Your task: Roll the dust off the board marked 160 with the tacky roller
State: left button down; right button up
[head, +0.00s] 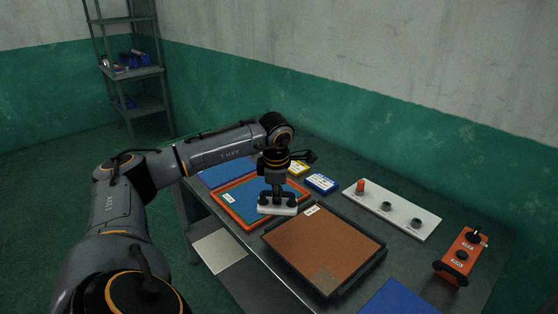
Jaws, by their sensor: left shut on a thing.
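My left gripper (277,200) points down and is shut on a white bar-shaped thing, which looks like the tacky roller (277,211). The roller is over the near right part of an orange-red frame holding a blue-green board (238,203); I cannot tell whether it touches. Right of it, a brown board (318,247) lies in a black tray (287,264). A grey patch shows at the brown board's near corner. Both boards carry small white labels too small to read, so I cannot tell which is marked 160. My right gripper is not in view.
A white panel (397,210) with an orange peg and black knobs, and an orange control box (461,257), stand to the right. Blue mats (398,299) lie at both ends. A shelf rack (133,73) stands far left.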

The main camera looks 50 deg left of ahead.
pick_arm(q)
jog(key=shift+a+r+p, duration=0.25)
jog(key=shift+r+p, duration=0.25)
jog(key=shift+r, duration=0.45)
jog(key=shift+r+p, duration=0.5)
jog(key=shift+r, duration=0.3)
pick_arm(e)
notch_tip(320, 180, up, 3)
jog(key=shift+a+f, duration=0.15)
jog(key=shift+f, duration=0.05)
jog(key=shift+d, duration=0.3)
pick_arm(q)
jog(key=c, duration=2)
grip_release()
grip_shut()
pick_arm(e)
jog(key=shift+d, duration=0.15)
pick_arm(q)
jog(key=shift+d, duration=0.15)
